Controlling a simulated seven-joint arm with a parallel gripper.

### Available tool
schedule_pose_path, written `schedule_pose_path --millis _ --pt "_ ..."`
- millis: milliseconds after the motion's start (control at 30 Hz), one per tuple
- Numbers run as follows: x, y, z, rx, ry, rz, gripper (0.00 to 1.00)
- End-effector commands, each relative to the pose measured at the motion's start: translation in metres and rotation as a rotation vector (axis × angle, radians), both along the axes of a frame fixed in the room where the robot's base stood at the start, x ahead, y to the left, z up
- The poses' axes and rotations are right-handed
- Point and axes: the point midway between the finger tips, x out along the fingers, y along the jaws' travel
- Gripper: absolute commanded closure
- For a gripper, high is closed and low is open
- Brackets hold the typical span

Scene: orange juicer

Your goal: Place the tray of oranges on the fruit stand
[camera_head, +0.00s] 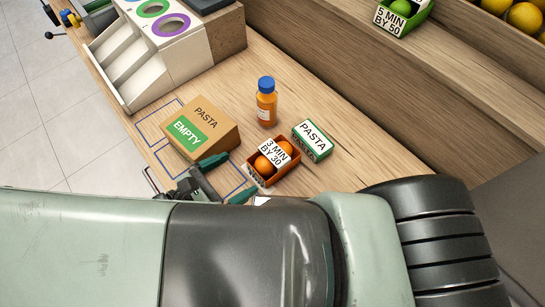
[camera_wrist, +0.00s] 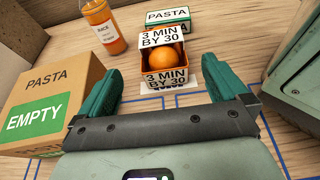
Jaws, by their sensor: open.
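The orange tray (camera_head: 284,173), labelled "3 MIN BY 30", holds oranges (camera_head: 263,165) and stands on the lower wooden counter. In the wrist view the tray (camera_wrist: 165,79) lies ahead of my gripper (camera_wrist: 164,88), roughly centred between the fingers, with an orange (camera_wrist: 163,60) visible inside. My gripper (camera_head: 228,178) is open and empty, with its green fingers to the left of the tray in the head view. A raised wooden stand (camera_head: 400,75) runs along the upper right. It carries a green tray (camera_head: 414,22) labelled "5 MIN BY 50" and yellow fruit (camera_head: 524,16).
A cardboard pasta box (camera_head: 210,112) marked "EMPTY" stands left of my gripper. An orange juice bottle (camera_head: 266,105) with a blue cap and a white-green pasta box (camera_head: 312,142) stand close to the tray. A white dispenser (camera_head: 140,60) stands at upper left.

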Motion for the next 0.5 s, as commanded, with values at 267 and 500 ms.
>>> schedule_pose_path --millis 267,500 --pt "-0.005 -0.001 -0.032 -0.201 -0.198 0.003 0.0" --pt "0.01 -0.018 -0.035 -0.238 -0.237 0.0 0.0"
